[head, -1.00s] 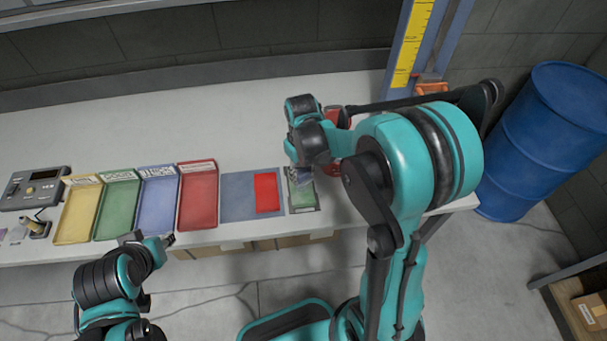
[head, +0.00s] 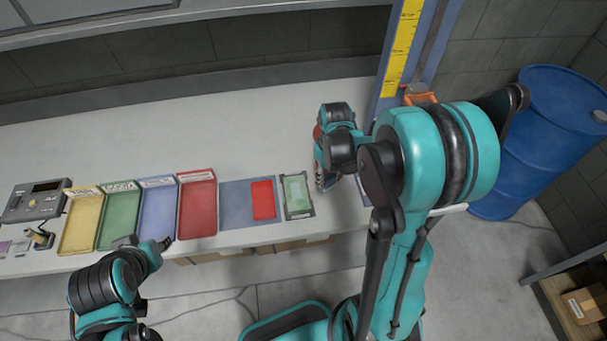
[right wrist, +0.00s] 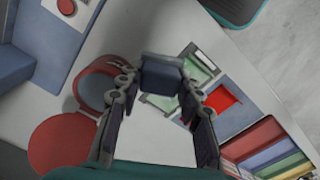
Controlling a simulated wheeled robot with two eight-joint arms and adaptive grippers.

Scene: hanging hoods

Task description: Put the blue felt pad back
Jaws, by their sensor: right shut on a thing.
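My right gripper (right wrist: 158,82) is shut on a blue-grey square pad, the blue felt pad (right wrist: 161,78), held between its fingertips in the right wrist view. In the head view my right gripper (head: 322,180) is over the table's right part, and the pad cannot be made out there. A round red tin with a blue-grey inside (right wrist: 97,90) stands open to the left of the fingers in the wrist view. A round red lid (right wrist: 62,146) lies beside it. My left gripper (head: 167,242) is near the table's front edge; its fingers are too small to judge.
A small grey-framed tray with a green mat (head: 297,194) lies left of my right gripper. A grey-blue mat with a red patch (head: 235,204) and red (head: 197,205), blue, green and yellow trays follow leftwards. A blue post with a yellow scale (head: 401,50) stands at the right.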

